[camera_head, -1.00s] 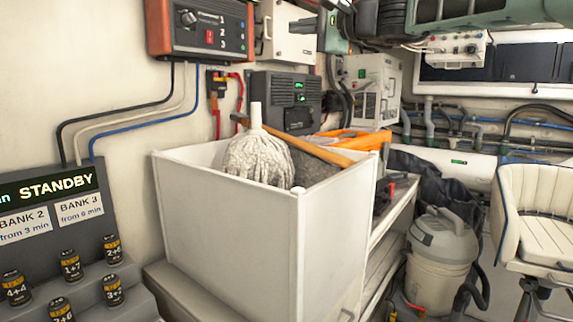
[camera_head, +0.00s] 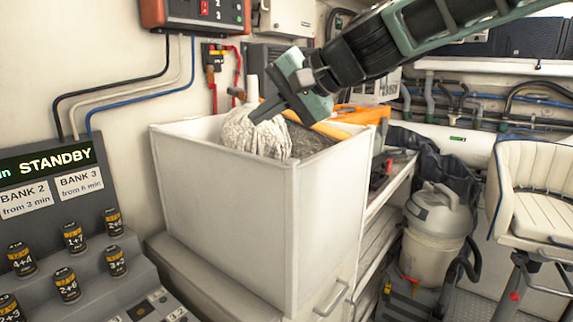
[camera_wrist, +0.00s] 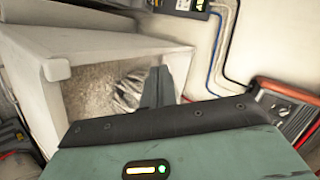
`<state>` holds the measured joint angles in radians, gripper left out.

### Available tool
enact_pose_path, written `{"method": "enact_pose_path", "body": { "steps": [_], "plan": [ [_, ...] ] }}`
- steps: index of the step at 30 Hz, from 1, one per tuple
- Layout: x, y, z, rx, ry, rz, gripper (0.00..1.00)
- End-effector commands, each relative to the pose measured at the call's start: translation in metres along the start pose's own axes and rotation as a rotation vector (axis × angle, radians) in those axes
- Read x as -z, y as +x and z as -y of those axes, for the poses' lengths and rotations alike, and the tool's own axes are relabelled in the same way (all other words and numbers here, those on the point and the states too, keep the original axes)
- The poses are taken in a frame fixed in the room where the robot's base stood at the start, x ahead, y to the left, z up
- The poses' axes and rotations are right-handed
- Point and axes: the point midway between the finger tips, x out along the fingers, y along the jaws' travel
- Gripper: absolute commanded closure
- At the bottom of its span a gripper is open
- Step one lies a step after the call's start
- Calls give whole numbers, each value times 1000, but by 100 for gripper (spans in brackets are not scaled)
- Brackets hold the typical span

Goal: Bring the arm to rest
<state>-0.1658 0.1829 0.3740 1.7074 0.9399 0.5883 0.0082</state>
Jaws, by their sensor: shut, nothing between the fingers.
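My gripper (camera_head: 258,116) is shut and empty. My arm reaches in from the upper right, with the fingertips in front of the mop head in the head view. In the wrist view my closed fingers (camera_wrist: 157,85) point toward the white bin. I cannot tell whether the fingertips touch the mop.
The white open bin (camera_head: 225,215) holds a grey-white mop (camera_head: 250,135) and a wooden handle. A console with batteries (camera_head: 68,285) stands at the left. A red-framed panel (camera_head: 195,10) hangs above. A vacuum (camera_head: 437,225) and white seat (camera_head: 535,190) stand at the right.

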Motion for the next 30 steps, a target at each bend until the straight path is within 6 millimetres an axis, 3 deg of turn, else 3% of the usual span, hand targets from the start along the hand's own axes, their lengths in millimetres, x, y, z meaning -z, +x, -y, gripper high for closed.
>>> {"method": "enact_pose_path", "body": {
  "steps": [1,7,12,15,18,21,30],
  "plan": [
    [-31,4,-21,-67,-51,49,100],
    [-139,-5,-114,-326,-273,247,100],
    [-218,-40,-198,-530,-478,429,100],
    [-251,-65,-240,-624,-583,522,100],
    [-271,-86,-270,-690,-661,591,100],
    [-282,-100,-287,-728,-709,633,100],
    [-286,-105,-294,-744,-729,651,100]
  ]
}}
